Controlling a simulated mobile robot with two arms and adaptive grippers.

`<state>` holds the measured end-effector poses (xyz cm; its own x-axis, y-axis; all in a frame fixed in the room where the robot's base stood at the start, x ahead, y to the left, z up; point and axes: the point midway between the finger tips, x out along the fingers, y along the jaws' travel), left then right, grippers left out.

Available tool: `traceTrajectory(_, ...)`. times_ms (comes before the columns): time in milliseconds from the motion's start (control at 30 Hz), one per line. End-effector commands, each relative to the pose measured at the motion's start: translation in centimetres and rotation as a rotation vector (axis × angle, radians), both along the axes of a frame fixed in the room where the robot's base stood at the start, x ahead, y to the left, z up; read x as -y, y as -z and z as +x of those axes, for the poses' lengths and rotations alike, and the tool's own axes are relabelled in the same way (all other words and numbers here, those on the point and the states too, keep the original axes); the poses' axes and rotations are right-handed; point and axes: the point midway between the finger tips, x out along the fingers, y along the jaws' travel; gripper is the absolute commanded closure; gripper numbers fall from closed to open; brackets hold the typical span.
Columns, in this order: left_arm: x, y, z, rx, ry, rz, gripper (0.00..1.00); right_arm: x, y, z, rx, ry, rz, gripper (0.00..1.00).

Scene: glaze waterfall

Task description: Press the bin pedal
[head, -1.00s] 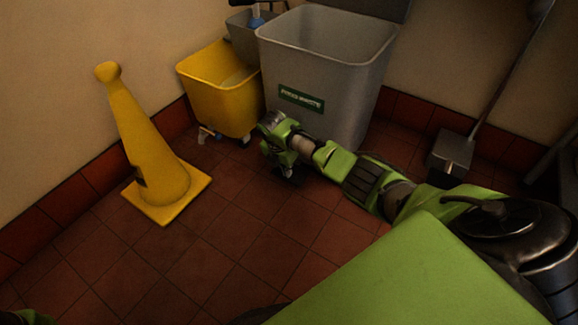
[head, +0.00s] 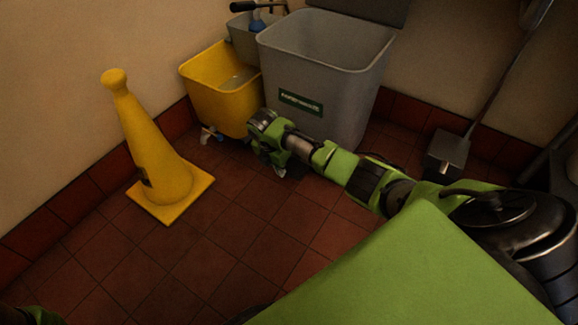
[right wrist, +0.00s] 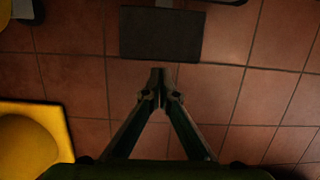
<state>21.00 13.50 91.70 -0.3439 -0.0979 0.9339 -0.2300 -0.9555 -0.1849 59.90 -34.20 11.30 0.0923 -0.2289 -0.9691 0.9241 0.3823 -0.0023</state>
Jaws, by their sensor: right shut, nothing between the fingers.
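The grey bin (head: 345,65) with a green label stands against the back wall. Its top is open and a dark lid (head: 372,10) stands up behind it. In the right wrist view, a dark rectangular pedal (right wrist: 163,35) lies low over the tiles. My right gripper (head: 279,171) is low in front of the bin, pointing down. In the right wrist view, its fingertips (right wrist: 160,78) are together and empty, just short of the pedal's near edge, with a small gap in the picture. The pedal is hidden behind my right arm in the head view. My left gripper cannot be made out.
A yellow mop bucket (head: 215,90) with a grey wringer stands left of the bin. A yellow cone (head: 160,165) stands on the left; its base shows in the wrist view. A long-handled dustpan (head: 447,150) stands at right. Floor between cone and my body is clear.

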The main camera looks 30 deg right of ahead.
Motion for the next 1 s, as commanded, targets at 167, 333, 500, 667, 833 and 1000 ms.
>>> traceTrajectory(167,0.0,0.0,0.0,0.001,0.000,0.000,0.60,-0.9,-3.9,-0.2,0.006,-0.002,0.000,1.00)
traceTrajectory(333,0.0,0.0,-0.1,0.001,0.001,0.000,0.60,-1.5,-6.6,-0.5,0.005,0.000,0.000,1.00)
traceTrajectory(500,0.0,0.0,-0.1,0.001,0.001,0.000,0.60,-1.8,-7.7,-0.7,0.002,0.000,0.000,1.00)
traceTrajectory(667,0.0,0.0,-0.1,0.001,0.001,0.000,0.60,-1.8,-7.9,-0.7,0.001,0.001,0.000,1.00)
traceTrajectory(833,0.0,0.0,-0.1,0.001,0.001,0.000,0.60,-1.8,-7.9,-0.7,0.002,0.001,0.000,1.00)
traceTrajectory(1000,0.0,0.0,-0.1,0.001,0.001,0.000,0.60,-1.8,-7.9,-0.7,0.001,0.000,-0.001,1.00)
